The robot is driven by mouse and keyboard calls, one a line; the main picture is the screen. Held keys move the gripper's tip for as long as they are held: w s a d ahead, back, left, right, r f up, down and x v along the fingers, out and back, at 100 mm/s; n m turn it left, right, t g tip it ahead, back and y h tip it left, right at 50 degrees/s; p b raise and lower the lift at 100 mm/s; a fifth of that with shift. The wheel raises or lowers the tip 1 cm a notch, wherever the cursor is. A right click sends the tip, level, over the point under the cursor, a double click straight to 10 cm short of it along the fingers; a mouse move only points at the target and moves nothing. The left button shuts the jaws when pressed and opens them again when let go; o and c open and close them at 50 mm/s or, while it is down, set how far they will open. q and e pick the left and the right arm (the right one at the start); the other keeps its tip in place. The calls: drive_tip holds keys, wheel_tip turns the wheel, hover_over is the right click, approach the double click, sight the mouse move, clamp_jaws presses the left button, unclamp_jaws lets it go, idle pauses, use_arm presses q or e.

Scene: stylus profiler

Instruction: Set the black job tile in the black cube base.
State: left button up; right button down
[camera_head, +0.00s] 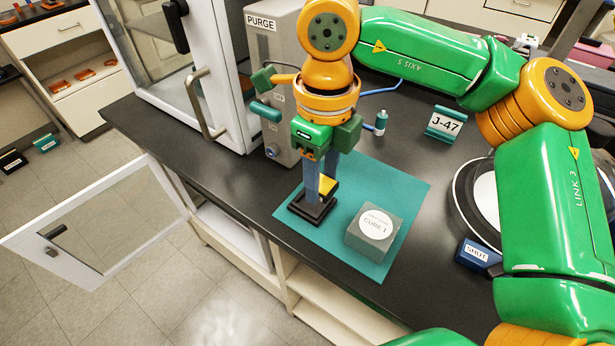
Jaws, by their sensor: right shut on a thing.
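My right gripper (318,192) points down over the teal mat, at the black cube base (302,212), a low square black piece on the mat's left part. The gripper is shut on a small dark piece, apparently the black job tile, at the base. The fingers and a yellow part (329,185) cover most of it, so I cannot tell whether it is seated in the base or just above it. A grey cube (383,242) with a round white "CUBE 1" label sits to the right of the base. My left gripper is not in view.
The teal mat (405,190) lies on the dark bench. A grey "PURGE" unit (270,60) and a glass-doored cabinet (205,95) stand behind and left. A "J-47" sign (445,123), a small bottle (381,122) and a blue "SHUT" block (476,254) stand around the mat.

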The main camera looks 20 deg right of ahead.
drive_tip(key=p, duration=0.1)
hover_over(314, 207)
drive_tip(key=w, duration=0.1)
wheel_tip(314, 207, down, 4)
drive_tip(key=shift+w+a+f, duration=0.1)
wheel_tip(314, 207, down, 3)
drive_tip(key=shift+f, duration=0.2)
drive_tip(key=shift+s+f, duration=0.2)
drive_tip(key=shift+f, duration=0.05)
drive_tip(key=shift+s+f+b, duration=0.4)
drive_tip(key=shift+f+b, duration=0.05)
drive_tip(key=shift+b, duration=0.3)
drive_tip(key=shift+c, duration=1.9)
unclamp_jaws()
wheel_tip(314, 207, up, 2)
drive_tip(key=shift+w+r+p, duration=0.1)
drive_tip(key=shift+w+p, duration=0.05)
drive_tip(key=shift+p, duration=1)
drive_tip(key=shift+w+r+b, duration=0.4)
drive_tip(key=shift+w+b, duration=0.05)
drive_tip(key=shift+b, duration=0.25)
drive_tip(key=r, duration=0.2)
drive_tip(key=shift+w+r, duration=0.25)
drive_tip(key=shift+r, duration=0.05)
wheel_tip(314, 207, up, 8)
drive_tip(key=shift+s+p, duration=0.2)
drive_tip(key=shift+p, duration=0.1)
drive_tip(key=shift+f, duration=0.1)
